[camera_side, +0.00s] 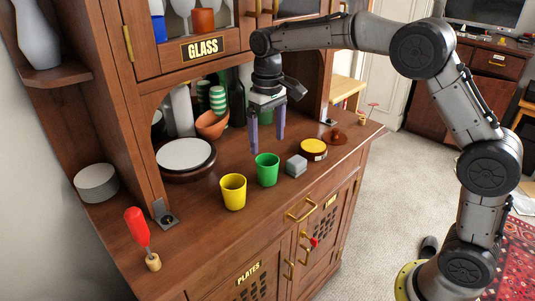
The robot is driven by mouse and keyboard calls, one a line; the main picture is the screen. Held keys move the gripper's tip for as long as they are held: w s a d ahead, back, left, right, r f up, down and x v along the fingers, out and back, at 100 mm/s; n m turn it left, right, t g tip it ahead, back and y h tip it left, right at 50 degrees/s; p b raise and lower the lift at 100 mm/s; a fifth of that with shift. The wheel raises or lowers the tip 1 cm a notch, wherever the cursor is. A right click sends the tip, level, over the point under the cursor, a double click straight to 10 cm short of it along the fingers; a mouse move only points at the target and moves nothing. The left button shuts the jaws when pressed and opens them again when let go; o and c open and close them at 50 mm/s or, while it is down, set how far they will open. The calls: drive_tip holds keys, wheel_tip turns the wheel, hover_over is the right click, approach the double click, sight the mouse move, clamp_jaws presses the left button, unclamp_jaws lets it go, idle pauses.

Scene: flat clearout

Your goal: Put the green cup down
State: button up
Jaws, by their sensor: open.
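The green cup (267,170) stands upright on the wooden counter of the cabinet. A yellow cup (233,191) stands just to its left and nearer the front edge. My gripper (267,144) points down above and around the back of the green cup, with its two purple fingers spread apart. The fingertips end near the height of the cup's rim. I cannot tell whether a finger touches the cup. Nothing is held between the fingers.
A grey block (296,166) and a round yellow-topped tin (313,149) stand right of the green cup. A white-topped round stand (185,157) and an orange bowl (211,125) stand behind left. A red-handled tool (138,228) stands at front left.

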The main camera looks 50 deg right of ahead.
drive_tip(key=s+d+r+t, duration=0.1)
drive_tip(key=s+r+t, duration=0.1)
drive_tip(key=s+r, duration=0.7)
drive_tip(key=s+d+f+t, duration=0.1)
drive_tip(key=s+t, duration=0.1)
drive_tip(key=s, duration=1.2)
drive_tip(key=shift+f, duration=0.3)
drive_tip(key=shift+o, duration=0.3)
drive_tip(key=s+f+t, duration=0.1)
drive_tip(key=s+f, duration=0.3)
drive_tip(key=s, duration=0.3)
drive_tip(key=shift+s+d+f+t, duration=0.15)
drive_tip(key=shift+d+f+t, duration=0.1)
drive_tip(key=shift+f+t, duration=0.1)
